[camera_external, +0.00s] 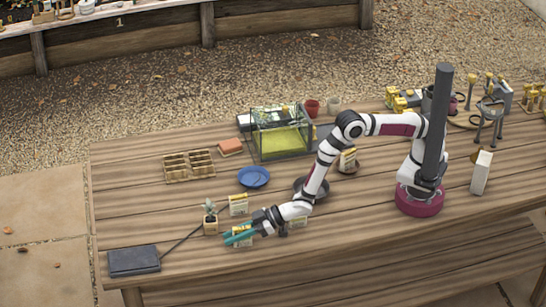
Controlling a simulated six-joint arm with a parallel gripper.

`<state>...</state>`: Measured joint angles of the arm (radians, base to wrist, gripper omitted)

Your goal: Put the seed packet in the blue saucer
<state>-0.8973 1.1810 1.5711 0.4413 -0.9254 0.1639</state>
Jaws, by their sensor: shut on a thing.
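The blue saucer (254,177) lies empty near the middle of the table. My gripper (231,235), with teal fingers, is low at the front of the table, to the lower left of the saucer. It is shut on a seed packet (243,241), a small white and yellow packet partly hidden by the fingers. I cannot tell whether the packet touches the table. A similar packet (239,204) stands between my gripper and the saucer.
A small potted plant (210,219) stands just left of my gripper. A black flat box (134,261) with a cable lies at the front left. A seedling tray (188,166), an orange block (230,146) and a glass tank (282,137) are farther back. A dark bowl (311,188) sits under my arm.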

